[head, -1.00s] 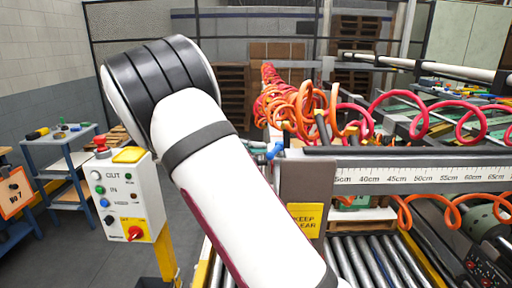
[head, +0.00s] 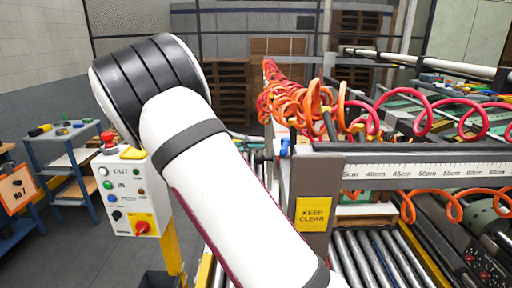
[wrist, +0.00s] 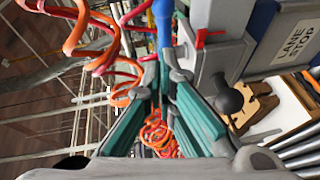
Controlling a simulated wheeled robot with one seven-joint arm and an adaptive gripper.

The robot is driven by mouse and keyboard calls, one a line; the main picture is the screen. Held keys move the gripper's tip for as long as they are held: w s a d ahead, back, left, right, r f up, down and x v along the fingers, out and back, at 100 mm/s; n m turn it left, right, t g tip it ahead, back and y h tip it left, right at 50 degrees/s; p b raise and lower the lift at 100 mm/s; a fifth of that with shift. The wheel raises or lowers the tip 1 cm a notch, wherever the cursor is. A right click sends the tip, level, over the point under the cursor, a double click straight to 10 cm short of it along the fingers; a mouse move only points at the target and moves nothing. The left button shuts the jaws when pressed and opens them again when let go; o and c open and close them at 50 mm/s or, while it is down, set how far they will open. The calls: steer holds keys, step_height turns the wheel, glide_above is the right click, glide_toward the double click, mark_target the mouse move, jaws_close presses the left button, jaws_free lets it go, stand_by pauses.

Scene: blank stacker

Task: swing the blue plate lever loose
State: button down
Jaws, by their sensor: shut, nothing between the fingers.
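The blue lever handle (wrist: 163,22) shows at the top middle of the wrist view, just beyond my fingertips. In the head view a small blue part (head: 284,147), likely the same lever, stands beside the grey post. My gripper (wrist: 160,72) has teal-padded fingers that come together at the tips. It is shut with nothing held. The tips are close to the lever's base; I cannot tell whether they touch it.
Orange and red coiled hoses (head: 300,105) hang nearby. A "KEEP CLEAR" post (head: 314,190), rollers (head: 365,258) and a control box (head: 128,192) stand around my arm.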

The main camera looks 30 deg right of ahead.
steer(key=s+b+v, duration=0.2)
steer(key=v, duration=0.7)
steer(key=shift+a, duration=0.6)
